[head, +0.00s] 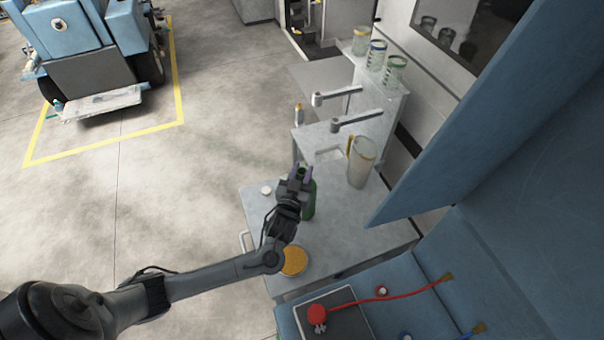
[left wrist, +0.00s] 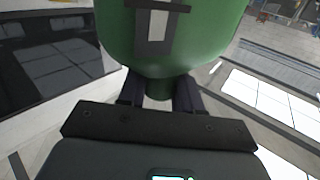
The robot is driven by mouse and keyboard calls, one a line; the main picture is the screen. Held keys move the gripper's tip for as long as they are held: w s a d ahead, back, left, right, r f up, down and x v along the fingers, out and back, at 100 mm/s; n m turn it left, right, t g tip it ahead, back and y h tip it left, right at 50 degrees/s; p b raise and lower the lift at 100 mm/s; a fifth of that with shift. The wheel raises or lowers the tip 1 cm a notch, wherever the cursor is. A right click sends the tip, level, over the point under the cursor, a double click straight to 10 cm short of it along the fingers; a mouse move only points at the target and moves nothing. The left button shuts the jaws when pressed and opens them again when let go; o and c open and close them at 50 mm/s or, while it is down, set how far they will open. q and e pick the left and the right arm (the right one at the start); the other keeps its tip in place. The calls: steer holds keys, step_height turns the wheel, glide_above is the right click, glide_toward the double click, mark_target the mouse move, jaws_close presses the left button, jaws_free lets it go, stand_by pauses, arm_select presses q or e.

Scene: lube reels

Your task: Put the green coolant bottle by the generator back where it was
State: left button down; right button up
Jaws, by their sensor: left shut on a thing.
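The green coolant bottle (head: 309,205) is over the grey bench top (head: 338,215) in the head view, partly hidden behind my left gripper (head: 300,172). In the left wrist view the bottle's green body (left wrist: 175,40) with a grey-and-white label fills the upper middle. The dark fingers of my left gripper (left wrist: 160,92) are on both sides of its narrow dark green end. The gripper is shut on the bottle. I cannot tell whether the bottle's base touches the bench. My right gripper is in neither view. I cannot tell which machine is the generator.
A clear jug (head: 361,165), a white cap (head: 266,190) and a yellow disc (head: 293,261) are on the bench. Two spout arms (head: 357,120) and several jars (head: 377,55) stand behind. A blue panel (head: 480,110) overhangs the right. A red hose (head: 385,298) lies at lower right.

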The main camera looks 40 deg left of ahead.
arm_select(q)
steer(key=shift+f, duration=0.25)
steer(key=shift+f, duration=0.2)
arm_select(e)
steer(key=shift+f, duration=0.1)
arm_select(q)
steer(key=c, duration=0.8)
jaws_free()
arm_select(e)
steer(key=shift+a, duration=0.1)
